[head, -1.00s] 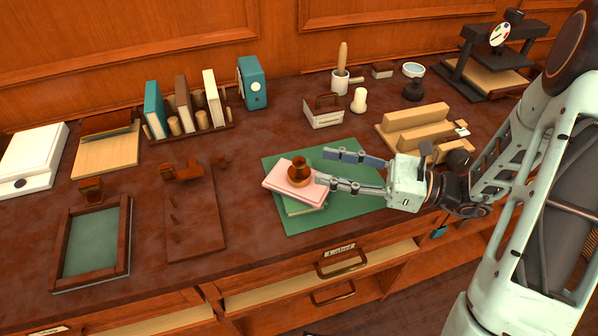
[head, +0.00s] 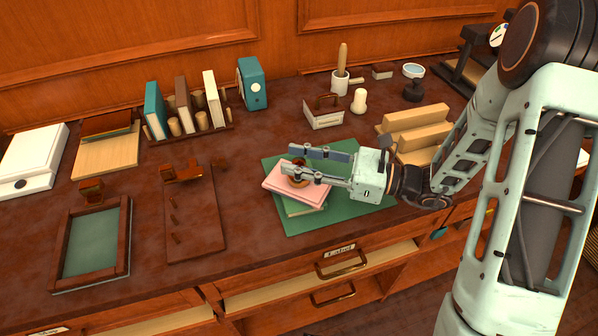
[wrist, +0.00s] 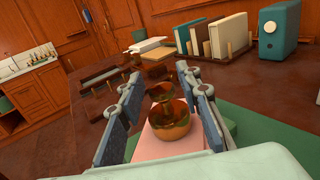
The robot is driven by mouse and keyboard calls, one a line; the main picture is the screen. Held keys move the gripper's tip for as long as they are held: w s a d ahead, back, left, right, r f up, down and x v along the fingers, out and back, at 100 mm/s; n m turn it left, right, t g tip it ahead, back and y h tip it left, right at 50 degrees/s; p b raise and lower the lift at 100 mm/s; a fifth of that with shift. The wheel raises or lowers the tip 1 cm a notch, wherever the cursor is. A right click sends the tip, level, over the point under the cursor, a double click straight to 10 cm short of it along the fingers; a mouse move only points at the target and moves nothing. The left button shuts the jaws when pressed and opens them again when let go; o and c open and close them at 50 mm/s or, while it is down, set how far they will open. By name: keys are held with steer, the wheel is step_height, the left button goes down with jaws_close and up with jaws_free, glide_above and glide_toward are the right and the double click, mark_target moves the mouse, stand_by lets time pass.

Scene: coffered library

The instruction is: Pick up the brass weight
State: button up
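The brass weight (wrist: 168,120) is a shiny knobbed piece standing on a pink book (wrist: 152,151). In the head view the pink book (head: 283,188) lies on another book on a green mat (head: 350,210). My gripper (head: 287,160) is open, with its fingers reaching left over the pink book. In the wrist view the weight stands between the two open finger pads, with a gap on each side. In the head view the near finger hides much of the weight (head: 299,183).
Upright books (head: 183,104) and a teal box (head: 252,83) are at back left. A dark wooden board (head: 194,215) lies left of the mat. Stepped wooden blocks (head: 417,125) are right.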

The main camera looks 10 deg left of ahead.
jaws_close()
steer(key=shift+r, duration=0.15)
steer(key=shift+r, duration=0.55)
steer(key=s+d+r+b, duration=0.4)
steer(key=s+d+r, duration=0.3)
steer(key=s+r, duration=0.4)
steer(key=shift+s+d+r+b, duration=0.15)
steer(key=shift+s+r+b, duration=0.1)
steer(key=shift+s+b, duration=0.2)
